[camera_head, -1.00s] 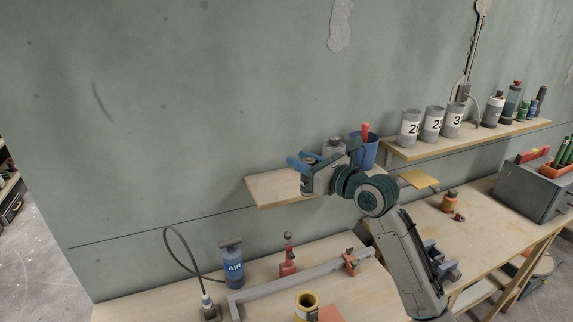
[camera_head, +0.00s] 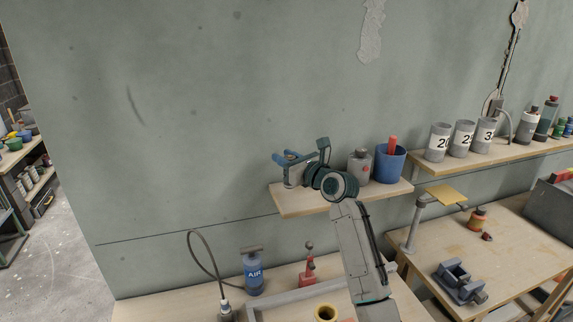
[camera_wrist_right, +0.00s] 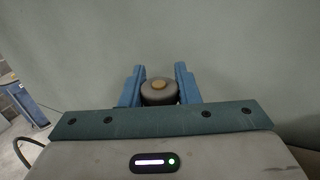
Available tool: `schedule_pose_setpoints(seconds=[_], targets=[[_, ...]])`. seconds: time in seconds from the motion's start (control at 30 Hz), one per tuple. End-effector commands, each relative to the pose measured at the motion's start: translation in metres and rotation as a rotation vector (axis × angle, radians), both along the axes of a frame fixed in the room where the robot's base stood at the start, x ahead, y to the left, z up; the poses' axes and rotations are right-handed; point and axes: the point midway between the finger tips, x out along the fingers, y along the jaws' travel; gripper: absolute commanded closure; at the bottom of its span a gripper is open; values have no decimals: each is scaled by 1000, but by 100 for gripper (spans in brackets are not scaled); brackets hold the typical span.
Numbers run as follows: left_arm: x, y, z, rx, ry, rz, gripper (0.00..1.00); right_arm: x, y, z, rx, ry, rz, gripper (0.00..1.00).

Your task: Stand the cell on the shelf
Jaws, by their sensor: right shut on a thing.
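In the head view the cell (camera_head: 291,180) shows only in part below the fingers, roughly upright at the left end of the wooden shelf (camera_head: 330,203). I cannot tell whether its base touches the board. My left gripper is not in view.
A grey canister (camera_head: 359,166) and a blue cup (camera_head: 389,164) with a red item stand on the shelf right of my gripper. Numbered grey cups (camera_head: 462,139) stand on the higher right shelf. Below are a blue air bottle (camera_head: 253,275) and a vise (camera_head: 459,283).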

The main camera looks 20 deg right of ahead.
Motion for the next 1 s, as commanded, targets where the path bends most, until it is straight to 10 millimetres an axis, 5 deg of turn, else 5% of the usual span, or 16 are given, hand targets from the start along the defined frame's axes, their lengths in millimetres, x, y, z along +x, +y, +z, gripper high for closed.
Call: schedule_pose_setpoints(seconds=[0.2,0.53,0.57,0.67,1.0], targets=[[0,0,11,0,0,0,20,-1,-1,-27,0,5,-2,96],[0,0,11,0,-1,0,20,-1,-1,-30,-1,4,-1,96],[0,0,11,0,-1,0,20,-1,-1,-31,-1,5,-1,69],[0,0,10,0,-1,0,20,-1,-1,-31,-1,4,-1,50],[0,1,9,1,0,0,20,-1,-1,-28,-1,3,-2,50]])
